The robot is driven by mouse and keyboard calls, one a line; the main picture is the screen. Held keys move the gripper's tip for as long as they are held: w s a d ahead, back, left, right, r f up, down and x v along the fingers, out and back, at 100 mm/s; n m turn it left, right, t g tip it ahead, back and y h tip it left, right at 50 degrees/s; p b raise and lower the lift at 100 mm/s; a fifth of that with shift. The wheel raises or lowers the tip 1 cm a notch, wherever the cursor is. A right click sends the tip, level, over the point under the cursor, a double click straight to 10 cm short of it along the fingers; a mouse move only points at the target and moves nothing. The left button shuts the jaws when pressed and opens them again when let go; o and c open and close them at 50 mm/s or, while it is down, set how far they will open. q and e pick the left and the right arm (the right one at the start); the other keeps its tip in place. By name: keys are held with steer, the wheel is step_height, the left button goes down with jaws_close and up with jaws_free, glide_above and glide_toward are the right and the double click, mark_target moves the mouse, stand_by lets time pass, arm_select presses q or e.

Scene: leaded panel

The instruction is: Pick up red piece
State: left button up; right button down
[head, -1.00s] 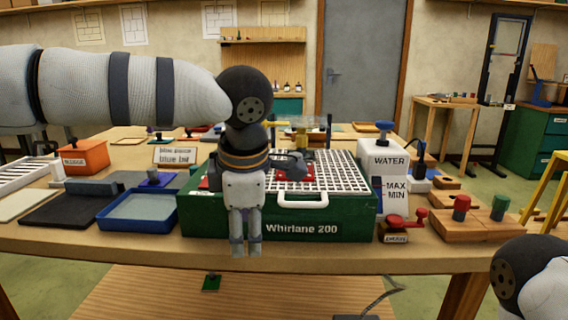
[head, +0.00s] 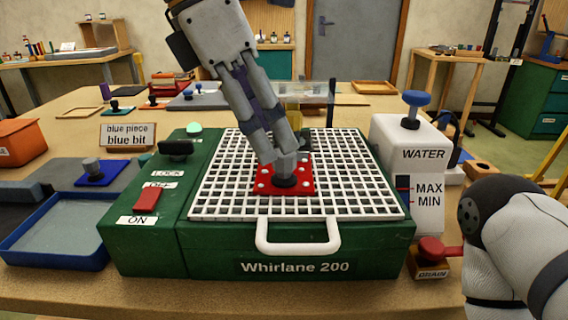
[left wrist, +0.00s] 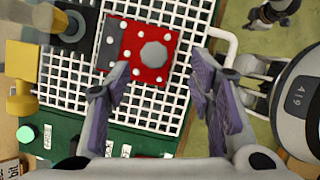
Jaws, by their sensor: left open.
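The red piece (head: 303,187) is a flat red square with pale dots and a grey knob (head: 285,166) on a dark base. It lies on the white grid (head: 345,190) of the green Whirlane 200 machine. My left gripper (head: 280,150) points down over it, fingertips close to the knob in the head view. In the left wrist view, the open fingers (left wrist: 160,75) stand apart, with the red piece (left wrist: 140,68) and its grey octagonal knob (left wrist: 155,53) ahead of them. Nothing is held. My right gripper is out of view; only part of my right arm shows.
A white water tank (head: 410,150) with a blue knob stands right of the machine, near a red drain handle (head: 437,249). A blue tray (head: 60,238) and a blue piece (head: 98,174) are at left. A yellow part (left wrist: 22,77) stands by the grid.

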mark_target(280, 152)
arm_select(q)
steer(key=x, duration=0.5)
steer(key=shift+w+d+f, duration=0.1)
steer(key=shift+w+f, duration=0.2)
steer(key=shift+f, duration=0.05)
jaws_close()
